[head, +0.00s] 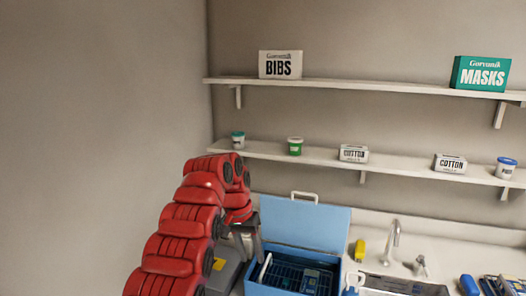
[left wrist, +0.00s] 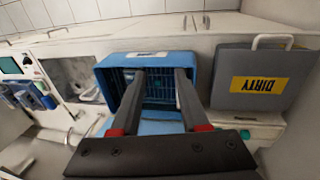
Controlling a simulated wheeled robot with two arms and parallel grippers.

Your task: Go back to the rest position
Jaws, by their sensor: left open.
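My left gripper (head: 247,238) is at the end of my red left arm, which comes in from the lower left in the head view. It is above the left side of an open blue case (head: 325,224). In the left wrist view the gripper (left wrist: 171,75) shows two dark fingers spread apart with nothing between them. The blue case (left wrist: 106,83) with its wire basket lies beyond the fingertips. My right gripper is in neither view.
A grey box labelled DIRTY (left wrist: 232,98) stands beside the case. A sink with a faucet (head: 392,240) is to the right. The lower shelf (head: 325,157) holds small tubs and cotton boxes; the upper shelf (head: 380,86) holds a BIBS box (head: 281,64) and a MASKS box (head: 481,74).

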